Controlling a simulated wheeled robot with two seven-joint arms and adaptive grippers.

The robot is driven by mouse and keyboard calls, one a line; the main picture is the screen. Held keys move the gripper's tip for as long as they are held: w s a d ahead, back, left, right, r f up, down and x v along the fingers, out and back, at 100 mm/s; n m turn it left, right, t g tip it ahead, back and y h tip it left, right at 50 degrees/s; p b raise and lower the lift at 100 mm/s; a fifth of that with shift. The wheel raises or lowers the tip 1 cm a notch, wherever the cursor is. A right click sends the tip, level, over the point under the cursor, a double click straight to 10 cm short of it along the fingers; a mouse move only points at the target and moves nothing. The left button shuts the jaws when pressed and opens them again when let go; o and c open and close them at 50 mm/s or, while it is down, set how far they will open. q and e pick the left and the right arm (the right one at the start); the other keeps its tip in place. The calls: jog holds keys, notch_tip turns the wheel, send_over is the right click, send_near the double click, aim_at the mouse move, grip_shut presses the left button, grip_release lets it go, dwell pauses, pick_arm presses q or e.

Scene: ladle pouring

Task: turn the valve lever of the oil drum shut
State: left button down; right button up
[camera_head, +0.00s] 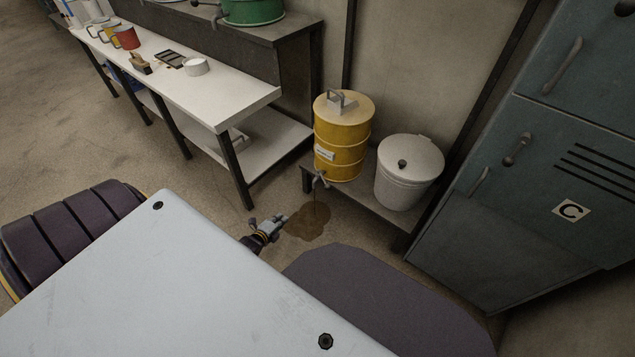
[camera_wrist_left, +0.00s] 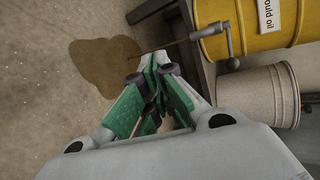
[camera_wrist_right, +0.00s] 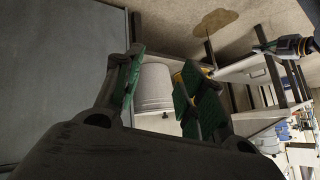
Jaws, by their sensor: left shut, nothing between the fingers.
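The yellow oil drum (camera_head: 343,140) stands on a low shelf, with its label toward me. Its valve (camera_head: 320,179) juts out low at the front, and a thin brown stream falls from it. The left wrist view shows the drum (camera_wrist_left: 268,22) and the valve with its lever (camera_wrist_left: 229,42) at the upper right. My left gripper (camera_head: 285,217) is shut and empty, low in front of the drum, apart from the valve; its green fingertips (camera_wrist_left: 155,78) meet. My right gripper (camera_wrist_right: 160,85) is open and empty; one finger hides most of the drum in its view.
A brown oil puddle (camera_head: 308,224) lies on the floor below the valve. A lidded white bucket (camera_head: 409,172) stands right of the drum. A teal cabinet (camera_head: 560,170) closes off the right, and a white workbench (camera_head: 205,85) stands at the left. Open floor lies left of my left gripper.

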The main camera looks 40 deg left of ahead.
pick_arm(q)
jog(key=w+a+r+n+b, duration=0.3)
jog(key=w+a+r+n, duration=0.2)
jog(key=w+a+r, duration=0.6)
jog(key=s+d+r+n+g+h, duration=0.2)
jog(key=d+n, duration=0.6)
jog(key=d, duration=0.5)
jog(key=s+g+h, duration=0.1)
jog(key=g+h, duration=0.1)
jog(key=h, duration=0.1)
jog(key=shift+s+d+r+n, duration=0.2)
jog(key=shift+d+n, duration=0.1)
jog(key=shift+n, duration=0.1)
pick_arm(e)
jog(key=s+d+f+g+h, duration=0.1)
jog(key=s+d+f+g, duration=0.1)
jog(key=f, duration=0.1)
jog(key=shift+s+d+h, duration=0.15)
jog(key=shift+h, duration=0.25)
pick_arm(q)
jog(key=shift+w+f, duration=0.15)
pick_arm(e)
jog(key=shift+f, duration=0.15)
